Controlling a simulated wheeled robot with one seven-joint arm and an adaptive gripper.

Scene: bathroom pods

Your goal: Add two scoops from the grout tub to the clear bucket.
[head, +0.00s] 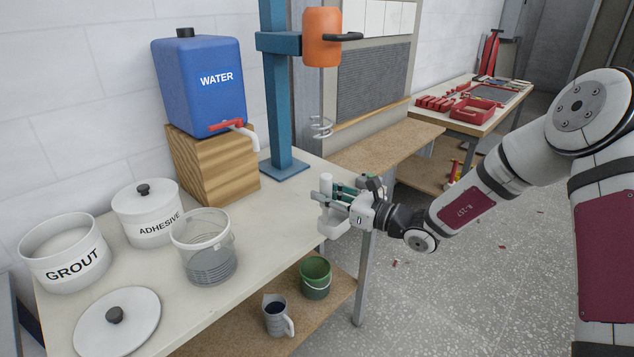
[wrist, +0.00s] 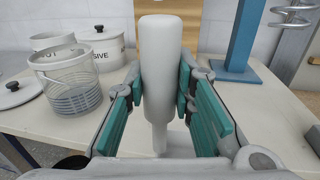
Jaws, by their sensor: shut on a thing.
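The white grout tub (head: 65,254) stands uncovered at the left of the table, its inside pale. The clear bucket (head: 204,247) stands right of it; its lower part looks grey and I cannot tell what is inside. My gripper (head: 346,191) is at the table's right edge, well right of the bucket. It is shut on the upright white handle of a scoop (head: 333,221), whose bowl hangs below the fingers. In the wrist view the handle (wrist: 161,60) is between the teal finger pads; the bowl's contents are hidden. The bucket (wrist: 68,82) and the tub (wrist: 52,41) show behind.
A lid (head: 117,323) lies in front of the tubs. A covered adhesive tub (head: 147,220) stands behind the bucket. A blue water container (head: 199,85) on a wooden block and a mixer stand (head: 276,90) stand at the back. The table's middle (head: 280,230) is clear.

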